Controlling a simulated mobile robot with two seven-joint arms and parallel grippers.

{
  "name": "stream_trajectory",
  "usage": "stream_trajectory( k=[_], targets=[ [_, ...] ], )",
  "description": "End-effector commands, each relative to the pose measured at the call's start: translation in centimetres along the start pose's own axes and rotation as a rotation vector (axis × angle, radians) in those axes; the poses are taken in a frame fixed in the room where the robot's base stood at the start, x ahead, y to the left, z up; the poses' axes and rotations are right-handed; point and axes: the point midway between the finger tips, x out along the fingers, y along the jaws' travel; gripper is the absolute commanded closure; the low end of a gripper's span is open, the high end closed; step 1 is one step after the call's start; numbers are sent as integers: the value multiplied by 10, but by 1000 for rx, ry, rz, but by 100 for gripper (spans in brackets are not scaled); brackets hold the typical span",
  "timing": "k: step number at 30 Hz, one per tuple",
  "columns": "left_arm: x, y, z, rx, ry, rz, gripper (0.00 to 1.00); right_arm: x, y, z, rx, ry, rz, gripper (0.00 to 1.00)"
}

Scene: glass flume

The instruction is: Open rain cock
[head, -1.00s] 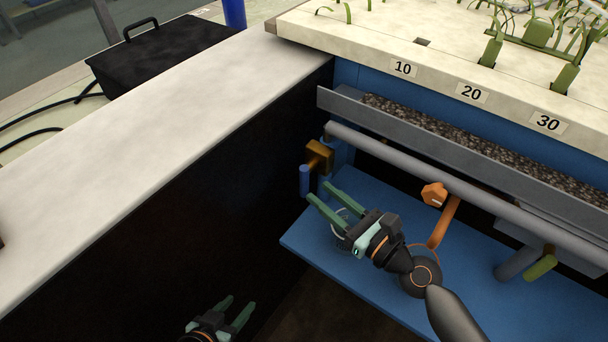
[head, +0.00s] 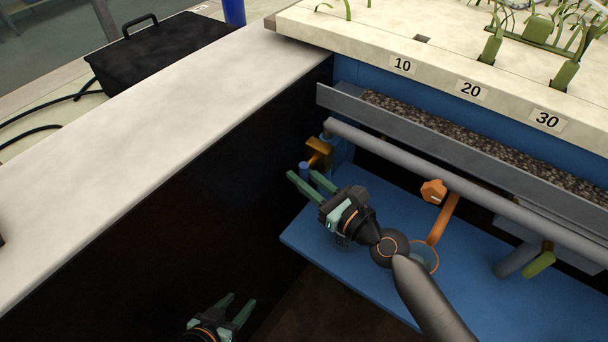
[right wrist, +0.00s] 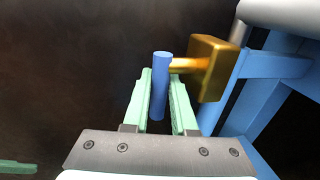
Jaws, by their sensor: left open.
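A brass cock (head: 319,150) with a blue lever (head: 303,167) sits at the left end of the grey pipe (head: 430,166). In the right wrist view the blue lever (right wrist: 159,88) stands upright, joined by a short brass stem to the brass body (right wrist: 213,68). My right gripper (head: 302,174) is at this lever, with one finger (right wrist: 161,75) on each side of it. Narrow gaps seem to show between lever and fingers. My left gripper (head: 240,299) is open and empty, low at the bottom edge of the head view.
An orange knob (head: 434,191) and a green handle (head: 539,264) are farther right below the pipe. A blue shelf (head: 320,245) lies under my right gripper. A pale-topped dark wall (head: 150,150) stands to the left. A gravel trough (head: 480,135) runs above the pipe.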

Motion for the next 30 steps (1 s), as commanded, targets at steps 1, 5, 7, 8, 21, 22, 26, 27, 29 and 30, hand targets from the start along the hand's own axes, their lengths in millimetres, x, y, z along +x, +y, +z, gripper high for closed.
stream_trajectory(
  k=[1, 5, 7, 8, 21, 22, 26, 27, 29, 30],
  targets=[
    [0, 0, 0, -1, -1, 0, 50, 0, 0, 0, 0, 0, 0, 97],
    [0, 0, 1, -2, -2, 0, 50, 0, 0, 0, 0, 0, 0, 100],
    [0, 0, 1, -2, -2, 0, 50, 0, 0, 0, 0, 1, 0, 100],
    [0, 0, 1, -2, -1, 0, 50, 0, 0, 0, -1, 1, 0, 100],
    [0, 0, 0, -2, 1, -1, 50, -1, 0, 0, 0, 1, -1, 100],
    [0, 0, 0, -2, 1, -1, 50, -1, 0, 0, 0, 1, -1, 100],
    [0, 0, -1, -1, 2, -1, 50, -1, 0, -1, 0, 1, -1, 100],
    [0, 0, -1, -1, 3, -1, 50, -1, 0, -1, 0, 1, -1, 100],
    [0, 0, -1, -1, 4, -1, 50, -1, 0, -1, 0, 1, -1, 100],
    [0, 0, -2, 0, 5, -1, 50, -1, 0, -1, 0, 1, -1, 100]
  ],
)
